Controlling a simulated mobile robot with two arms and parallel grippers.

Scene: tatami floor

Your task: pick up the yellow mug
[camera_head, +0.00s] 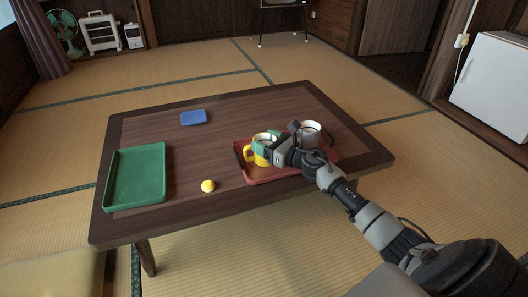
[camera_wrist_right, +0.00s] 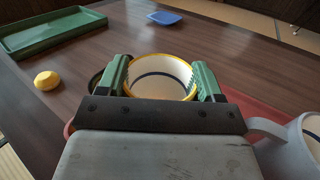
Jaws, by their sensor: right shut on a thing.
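The yellow mug (camera_head: 258,153) is at the red tray (camera_head: 265,174) on the low wooden table, in the head view. In the right wrist view the mug (camera_wrist_right: 160,76) shows its yellow rim and pale inside between two green fingers. My right gripper (camera_head: 265,141) is shut on this mug, with one finger on each side; it also shows in the wrist view (camera_wrist_right: 161,80). I cannot tell whether the mug touches the tray. My left gripper is not in view.
A grey mug (camera_head: 313,133) stands close to the right of my gripper; it also shows in the wrist view (camera_wrist_right: 306,135). A yellow ball-like thing (camera_head: 208,186), a green tray (camera_head: 137,177) and a blue flat thing (camera_head: 194,117) lie on the table (camera_head: 230,124). The table's middle is clear.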

